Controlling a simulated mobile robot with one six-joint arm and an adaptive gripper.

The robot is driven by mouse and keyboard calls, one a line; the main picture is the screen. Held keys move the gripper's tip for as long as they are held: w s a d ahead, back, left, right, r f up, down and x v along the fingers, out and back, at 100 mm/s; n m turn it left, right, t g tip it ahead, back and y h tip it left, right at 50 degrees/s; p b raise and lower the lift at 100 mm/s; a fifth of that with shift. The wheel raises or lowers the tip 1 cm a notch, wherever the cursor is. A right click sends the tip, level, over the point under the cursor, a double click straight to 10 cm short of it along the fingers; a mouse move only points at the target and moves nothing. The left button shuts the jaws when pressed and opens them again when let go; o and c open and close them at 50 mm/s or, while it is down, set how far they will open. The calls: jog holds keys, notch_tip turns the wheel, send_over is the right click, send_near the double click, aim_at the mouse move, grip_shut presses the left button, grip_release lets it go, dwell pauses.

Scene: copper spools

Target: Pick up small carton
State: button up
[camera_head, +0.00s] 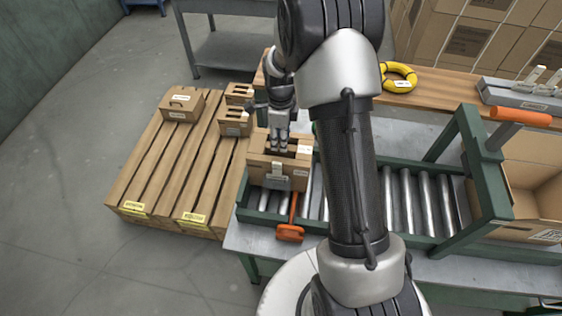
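My gripper (278,147) points down at a brown carton (264,175) at the left end of the roller conveyor. The carton has white labels and dark openings in its top. The fingertips are at or just inside its top; whether they touch it, and how far apart they are, is too small to tell. Another small carton (182,104) with a white label sits at the back of the wooden pallet (165,160). Two more small cartons, one farther back (239,92) and one nearer (234,123), stand at the pallet's right side.
The green-framed roller conveyor (400,200) runs right under my arm, which hides part of it. An orange-handled tool (290,232) lies at its front. A large open box (535,180) stands at right. A yellow ring (399,77) lies on the wooden shelf. Much of the pallet is bare.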

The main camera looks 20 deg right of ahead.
notch_tip(320, 180, down, 4)
jog(key=shift+d+f+b, duration=0.1)
jog(key=shift+f+b, duration=0.1)
jog(key=shift+b, duration=0.1)
grip_shut()
jog(key=shift+r, duration=0.1)
dwell(0.7)
